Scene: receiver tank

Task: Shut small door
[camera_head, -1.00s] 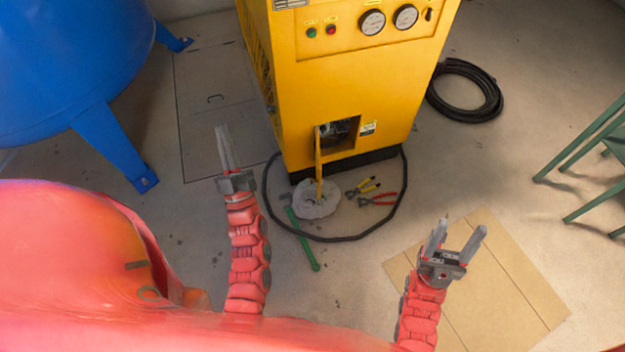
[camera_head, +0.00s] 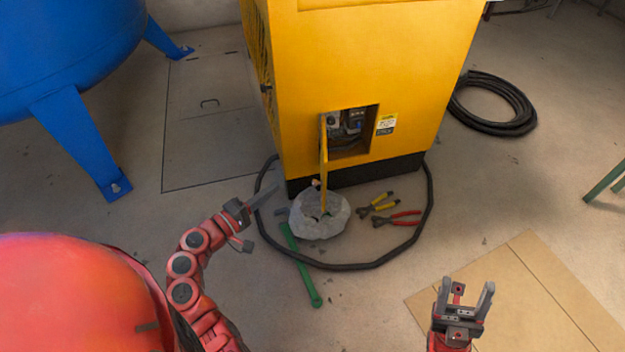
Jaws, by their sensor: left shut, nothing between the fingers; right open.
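The small door (camera_head: 324,152) is a yellow panel on the lower front of the yellow cabinet (camera_head: 290,100). It stands open, swung out from the left edge of a square opening (camera_head: 352,131) with dark parts inside, and is seen nearly edge-on. My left gripper (camera_head: 268,196) is shut and empty, left of the door and the grey lump below it, pointing right. My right gripper (camera_head: 467,291) is open and empty at the lower right, well away from the door, fingers pointing up in the picture.
A grey lump (camera_head: 319,216) lies on the floor at the foot of the door. A green-handled tool (camera_head: 304,271), pliers (camera_head: 390,218) and a black hose (camera_head: 345,267) lie around it. Cardboard (camera_head: 510,300) lies at right. A blue tank leg (camera_head: 80,140) stands at left.

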